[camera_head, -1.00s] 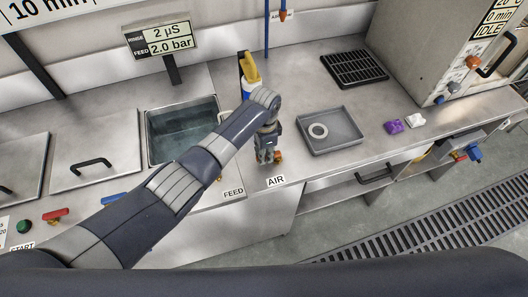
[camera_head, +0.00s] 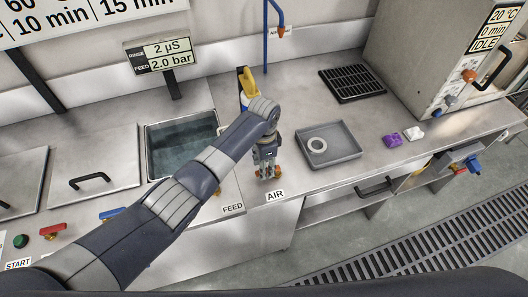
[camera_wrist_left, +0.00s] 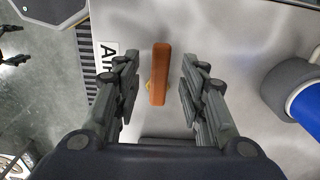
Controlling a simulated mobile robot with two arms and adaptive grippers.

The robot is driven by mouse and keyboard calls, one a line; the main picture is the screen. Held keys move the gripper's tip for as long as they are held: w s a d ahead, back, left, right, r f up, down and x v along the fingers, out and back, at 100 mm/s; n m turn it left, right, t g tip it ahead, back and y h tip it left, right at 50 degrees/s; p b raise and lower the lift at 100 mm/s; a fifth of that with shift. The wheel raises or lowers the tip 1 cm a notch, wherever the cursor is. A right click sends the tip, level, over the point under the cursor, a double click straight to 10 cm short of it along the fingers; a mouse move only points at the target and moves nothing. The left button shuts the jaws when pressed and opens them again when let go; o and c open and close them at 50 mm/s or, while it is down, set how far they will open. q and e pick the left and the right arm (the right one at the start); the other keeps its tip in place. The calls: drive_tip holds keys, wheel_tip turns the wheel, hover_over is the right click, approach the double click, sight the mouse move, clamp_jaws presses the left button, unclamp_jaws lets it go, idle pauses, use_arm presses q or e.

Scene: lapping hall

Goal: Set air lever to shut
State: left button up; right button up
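The air lever is an orange-brown bar that shows in the left wrist view (camera_wrist_left: 160,74), beside the partly hidden AIR label (camera_wrist_left: 106,62). In the head view the AIR label (camera_head: 275,196) is on the bench's front edge, and only a bit of the orange lever (camera_head: 278,170) shows past my fingers. My left gripper (camera_head: 268,174) points down over the lever. In the left wrist view its two fingers (camera_wrist_left: 158,88) are apart, one on each side of the lever, with gaps on both sides. My right gripper is not in view.
A grey tray (camera_head: 345,157) with a pale ring (camera_head: 317,145) lies right of the gripper. A yellow-topped bottle (camera_head: 249,85) stands behind my arm. The sink (camera_head: 150,165) is left. Purple (camera_head: 392,140) and white (camera_head: 414,133) pieces lie farther right.

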use_arm(q)
wheel_tip(320, 180, up, 10)
drive_tip(key=shift+r, duration=0.2)
idle(0.5)
